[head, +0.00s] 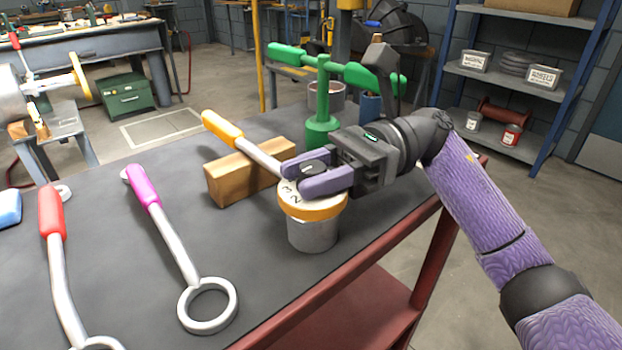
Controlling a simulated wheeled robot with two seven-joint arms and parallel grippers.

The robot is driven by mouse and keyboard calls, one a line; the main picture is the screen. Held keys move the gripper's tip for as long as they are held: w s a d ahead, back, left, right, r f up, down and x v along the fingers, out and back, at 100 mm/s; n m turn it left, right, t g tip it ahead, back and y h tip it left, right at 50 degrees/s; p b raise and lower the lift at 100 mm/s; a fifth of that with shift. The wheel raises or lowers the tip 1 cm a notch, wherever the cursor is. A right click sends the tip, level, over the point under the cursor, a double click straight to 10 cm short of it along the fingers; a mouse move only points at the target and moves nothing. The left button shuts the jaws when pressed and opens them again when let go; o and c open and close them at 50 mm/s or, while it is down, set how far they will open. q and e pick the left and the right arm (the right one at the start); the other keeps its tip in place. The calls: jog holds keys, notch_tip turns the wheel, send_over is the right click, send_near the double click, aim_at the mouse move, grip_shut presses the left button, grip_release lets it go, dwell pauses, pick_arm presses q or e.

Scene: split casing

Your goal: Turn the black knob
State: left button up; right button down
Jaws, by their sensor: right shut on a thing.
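The black knob (313,167) sits on top of a round casing (314,228) with a grey metal body, an orange rim and a pale face with dark marks. My right gripper (306,177) reaches in from the right, and its two purple fingers are shut on the knob, one on each side. The fingers hide part of the knob and of the pale face. The casing stands upright near the table's right edge. My left gripper is not in view.
A wooden block (245,174) and an orange-handled tool (236,138) lie just left of the casing. A green T-shaped handle (322,105) stands behind. Magenta (178,237) and red-handled (60,265) ring tools lie at left on the dark table (130,280).

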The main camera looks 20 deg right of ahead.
jog(key=shift+n+g, duration=0.3)
jog(key=shift+g, duration=0.2)
jog(key=shift+c, duration=1.8)
grip_release()
jog(key=p+v, duration=0.1)
jog(key=v, duration=0.9)
